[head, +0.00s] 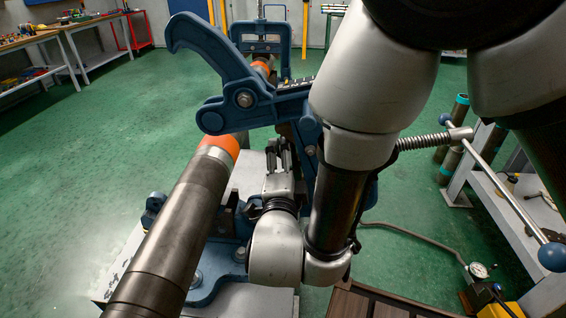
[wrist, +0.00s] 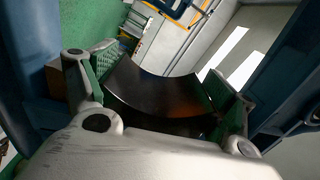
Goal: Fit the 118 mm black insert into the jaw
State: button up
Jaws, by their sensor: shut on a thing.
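The blue vise (head: 245,101) stands ahead of me, with its curved hook jaw swung up and open at the upper left. My gripper (head: 281,172) is low inside the vise, beneath the raised jaw and to the right of the pipe. In the wrist view my gripper (wrist: 160,97) is shut on the black insert (wrist: 155,92), a dark curved plate held between two green-padded fingers. Blue vise walls rise on both sides of it there. In the head view my arm and the vise hide most of the insert, and I cannot tell whether it touches a seat.
A long dark pipe (head: 176,232) with an orange end lies left of my gripper. A threaded screw with a bar handle (head: 510,201) sticks out right. A tray of dark pieces (head: 372,302) is at the bottom. A gauge (head: 478,271) and hose lie right. Green floor is open at left.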

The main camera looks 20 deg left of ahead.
jog(key=shift+d, duration=0.2)
jog(key=o, duration=1)
jog(key=shift+c, duration=0.2)
jog(key=v, duration=1.2)
jog(key=shift+r, duration=0.1)
